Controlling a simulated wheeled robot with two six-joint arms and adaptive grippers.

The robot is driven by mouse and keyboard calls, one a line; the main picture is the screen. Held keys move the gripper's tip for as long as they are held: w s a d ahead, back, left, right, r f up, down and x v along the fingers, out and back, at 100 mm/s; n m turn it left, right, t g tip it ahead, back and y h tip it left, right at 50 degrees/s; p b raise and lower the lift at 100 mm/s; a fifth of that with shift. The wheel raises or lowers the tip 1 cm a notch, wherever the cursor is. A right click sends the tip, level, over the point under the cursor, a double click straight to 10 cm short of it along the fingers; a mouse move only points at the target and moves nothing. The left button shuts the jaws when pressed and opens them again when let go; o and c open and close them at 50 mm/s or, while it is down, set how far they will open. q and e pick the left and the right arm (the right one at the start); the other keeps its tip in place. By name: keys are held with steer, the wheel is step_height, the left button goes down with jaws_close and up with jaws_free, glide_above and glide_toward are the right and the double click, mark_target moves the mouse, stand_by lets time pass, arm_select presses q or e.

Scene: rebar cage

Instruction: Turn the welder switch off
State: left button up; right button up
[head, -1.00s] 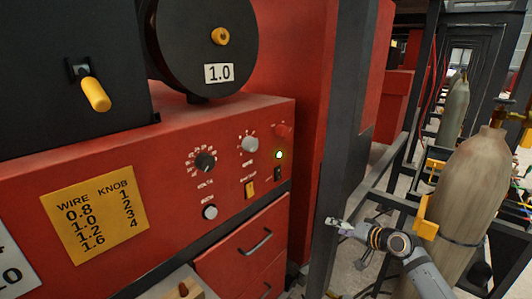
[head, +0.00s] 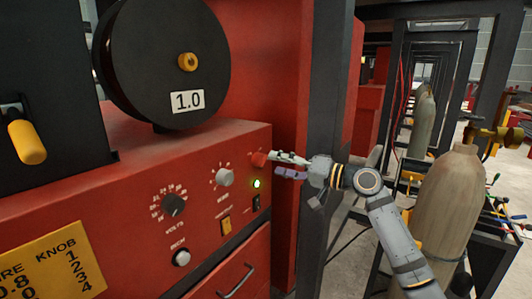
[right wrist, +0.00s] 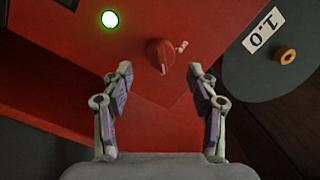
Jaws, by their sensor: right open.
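A red rotary knob (head: 259,158), which looks like the welder switch, sits at the upper right of the red welder panel (head: 140,190). A green lamp (head: 257,183) is lit just below it. My right gripper (head: 275,164) is open and empty, with its fingertips close to the knob. In the right wrist view the knob (right wrist: 160,54) is ahead of and between the open fingers of the gripper (right wrist: 160,70), with a white line on it. The lit lamp (right wrist: 110,19) is to its upper left. I cannot tell whether a fingertip touches the knob. My left gripper is out of view.
The panel also has a black volts knob (head: 174,205), a grey knob (head: 224,177), a yellow switch (head: 226,226) and a black rocker (head: 256,203). A black spool (head: 165,60) stands above. A dark post (head: 318,110) and a gas cylinder (head: 448,205) are to the right.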

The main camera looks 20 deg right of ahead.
mark_target(266, 160)
steer(key=p+x, duration=0.1)
steer(key=x, duration=0.3)
steer(key=shift+s+a+r+p, duration=0.1)
steer(key=shift+r+p, duration=0.15)
steer(key=shift+p, duration=0.15)
steer(key=shift+w+a+f, duration=0.2)
steer(key=shift+w+f, duration=0.05)
steer(key=shift+w, duration=0.05)
steer(key=shift+c, duration=0.8)
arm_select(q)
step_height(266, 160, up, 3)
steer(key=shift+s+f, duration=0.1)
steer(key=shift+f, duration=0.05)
arm_select(e)
steer(key=c, duration=1)
